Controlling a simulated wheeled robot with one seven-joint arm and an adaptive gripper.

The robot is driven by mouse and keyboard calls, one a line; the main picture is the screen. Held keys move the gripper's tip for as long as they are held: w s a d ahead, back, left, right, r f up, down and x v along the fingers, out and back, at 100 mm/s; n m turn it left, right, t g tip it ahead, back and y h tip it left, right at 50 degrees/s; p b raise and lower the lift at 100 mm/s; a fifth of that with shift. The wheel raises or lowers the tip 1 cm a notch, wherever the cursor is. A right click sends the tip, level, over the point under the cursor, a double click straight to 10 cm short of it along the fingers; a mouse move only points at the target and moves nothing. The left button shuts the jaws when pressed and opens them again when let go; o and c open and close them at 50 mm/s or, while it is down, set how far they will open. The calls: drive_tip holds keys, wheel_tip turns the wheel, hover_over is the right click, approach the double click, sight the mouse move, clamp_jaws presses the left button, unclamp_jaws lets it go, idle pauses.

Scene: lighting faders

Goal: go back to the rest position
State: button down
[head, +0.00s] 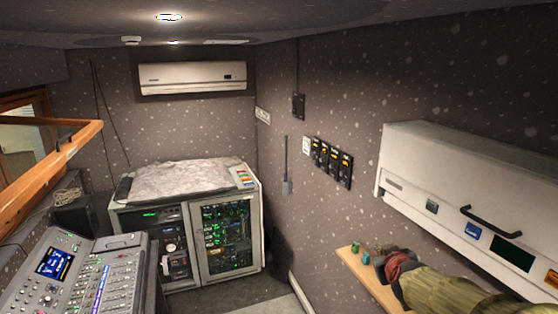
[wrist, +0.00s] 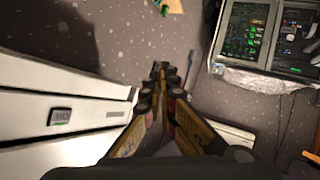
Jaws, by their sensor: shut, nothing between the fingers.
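My gripper (wrist: 165,72) shows in the wrist view with its two yellow, dark-padded fingers brought together and nothing held between them. The row of black fader panels (head: 331,163) with orange lights is on the right wall, well apart from my arm in the picture.
The wooden shelf (head: 372,285) carries small green items (head: 355,248). Equipment racks (head: 228,245) stand at the back, a mixing console (head: 80,275) at the lower left.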

drive_tip(key=s+a+f+g+b, duration=0.2)
drive_tip(key=s+a+f+b, duration=0.1)
drive_tip(key=s+f+b, duration=0.7)
drive_tip(key=s+a+f+m+g+y+b, duration=0.1)
drive_tip(key=s+a+f+b, duration=0.3)
drive_tip(key=s+f+b, duration=0.6)
drive_tip(key=s+a+f+m+g+y+b, duration=0.1)
drive_tip(key=s+a+f+g+b, duration=0.2)
drive_tip(key=s+f+b, duration=0.8)
wheel_tip(320, 180, down, 2)
drive_tip(key=s, duration=0.2)
drive_tip(key=shift+s+a+f+g, duration=0.15)
drive_tip(key=shift+s+f+g, duration=0.1)
drive_tip(key=shift+s+g, duration=0.1)
drive_tip(key=c, duration=2.6)
unclamp_jaws()
